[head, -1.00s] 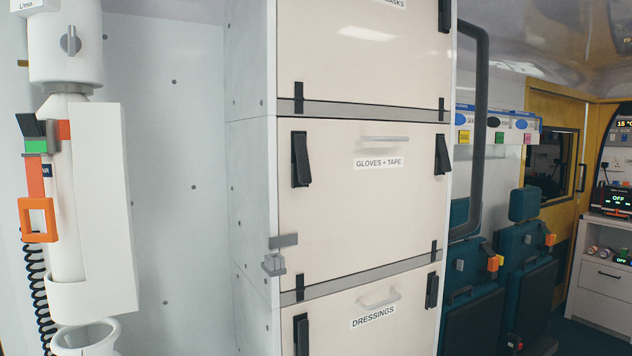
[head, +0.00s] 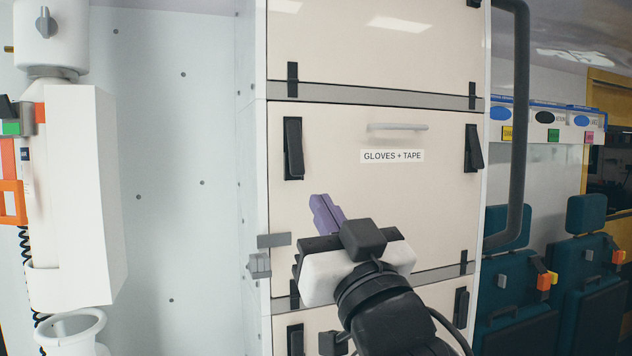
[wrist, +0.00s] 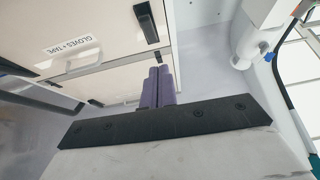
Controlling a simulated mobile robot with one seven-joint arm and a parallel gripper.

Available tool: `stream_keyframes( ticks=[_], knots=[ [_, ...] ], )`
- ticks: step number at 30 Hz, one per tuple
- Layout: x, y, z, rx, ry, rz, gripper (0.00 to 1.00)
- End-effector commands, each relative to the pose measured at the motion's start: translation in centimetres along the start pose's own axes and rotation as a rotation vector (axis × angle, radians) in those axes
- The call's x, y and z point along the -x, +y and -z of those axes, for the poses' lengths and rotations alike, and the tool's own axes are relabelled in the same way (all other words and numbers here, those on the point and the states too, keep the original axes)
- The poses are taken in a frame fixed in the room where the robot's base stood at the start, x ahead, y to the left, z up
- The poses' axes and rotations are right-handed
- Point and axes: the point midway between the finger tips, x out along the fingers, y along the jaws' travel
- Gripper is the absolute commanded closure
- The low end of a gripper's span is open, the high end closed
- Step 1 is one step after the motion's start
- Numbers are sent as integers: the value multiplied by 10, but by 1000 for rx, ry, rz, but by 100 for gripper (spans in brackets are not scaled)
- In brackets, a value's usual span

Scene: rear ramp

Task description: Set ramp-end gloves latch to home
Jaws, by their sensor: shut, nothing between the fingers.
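The cream GLOVES + TAPE panel (head: 385,215) has a black latch near each upper side. The left latch (head: 293,148) hangs almost straight down; it also shows in the wrist view (wrist: 147,22). The right latch (head: 473,148) looks tilted, its lower end slanting right. Which one is the ramp-end latch I cannot tell. My gripper (head: 318,200) has its purple fingers shut and empty. In the head view it appears below and right of the left latch, apart from it. The fingers also show in the wrist view (wrist: 159,72).
A grey handle (head: 398,127) sits above the panel's label. A grey catch (head: 262,262) juts from the cabinet's left edge. A dark grab rail (head: 518,120) runs along its right side. A white holder (head: 75,200) stands at far left. Teal seats (head: 590,260) are at right.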

Motion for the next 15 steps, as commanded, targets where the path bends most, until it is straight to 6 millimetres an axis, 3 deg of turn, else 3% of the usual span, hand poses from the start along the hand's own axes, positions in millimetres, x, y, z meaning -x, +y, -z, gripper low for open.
stream_keyframes(
  ticks=[4,15],
  knots=[
    [7,12,2,8,-27,-29,100],
    [6,12,2,7,-30,-31,100]
  ],
)
